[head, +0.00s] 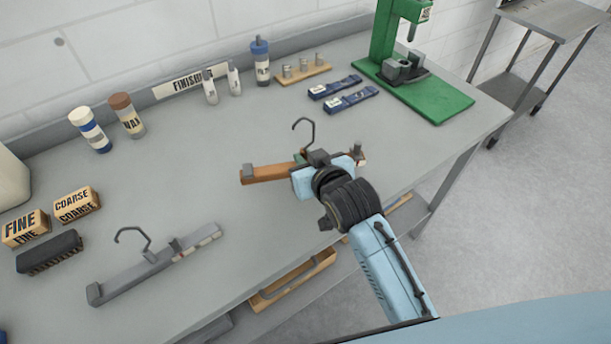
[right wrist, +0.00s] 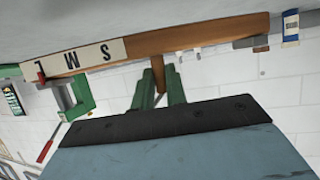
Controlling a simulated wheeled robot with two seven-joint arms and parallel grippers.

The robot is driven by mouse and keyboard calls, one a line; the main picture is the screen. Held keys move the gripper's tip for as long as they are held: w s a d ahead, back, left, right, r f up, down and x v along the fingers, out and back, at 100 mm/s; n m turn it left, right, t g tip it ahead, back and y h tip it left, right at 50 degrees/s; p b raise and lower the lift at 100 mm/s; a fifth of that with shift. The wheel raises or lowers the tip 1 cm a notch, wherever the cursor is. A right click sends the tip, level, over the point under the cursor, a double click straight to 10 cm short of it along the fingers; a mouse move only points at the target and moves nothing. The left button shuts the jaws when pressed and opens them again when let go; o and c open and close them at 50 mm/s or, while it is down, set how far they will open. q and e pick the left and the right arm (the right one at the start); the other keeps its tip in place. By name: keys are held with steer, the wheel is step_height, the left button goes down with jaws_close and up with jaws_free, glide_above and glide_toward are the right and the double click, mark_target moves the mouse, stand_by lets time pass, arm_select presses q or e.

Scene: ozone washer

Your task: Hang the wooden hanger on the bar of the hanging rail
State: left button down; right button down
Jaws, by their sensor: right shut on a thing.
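The wooden hanger (head: 268,173) is a brown bar with small end clips and a dark hook (head: 305,132) pointing up. It is over the middle of the workbench; I cannot tell whether it touches the top. My right gripper (head: 304,157) is shut on it near its middle. In the right wrist view, the green fingers (right wrist: 160,90) close on a short brown stem of the hanger (right wrist: 200,36), whose bar carries a white S M L label. The gripper body hides part of the bar in the head view. The hanging rail and my left gripper are not in view.
A grey hanger (head: 150,272) lies at the workbench's (head: 200,210) front left. FINE and COARSE blocks (head: 75,204) and a dark brush (head: 49,252) are at left. Bottles line the back. Blue packets (head: 345,100) and a green press (head: 420,85) stand at right.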

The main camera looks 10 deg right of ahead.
steer(key=shift+f+b, duration=0.3)
steer(key=shift+f, duration=2.35)
steer(key=shift+f, duration=0.2)
steer(key=c, duration=1.4)
jaws_free()
steer(key=shift+s+r, duration=0.15)
steer(key=shift+r, duration=0.15)
steer(key=p+v, duration=0.1)
steer(key=v, duration=1)
steer(key=shift+s, duration=0.25)
steer(key=shift+d+r, duration=0.1)
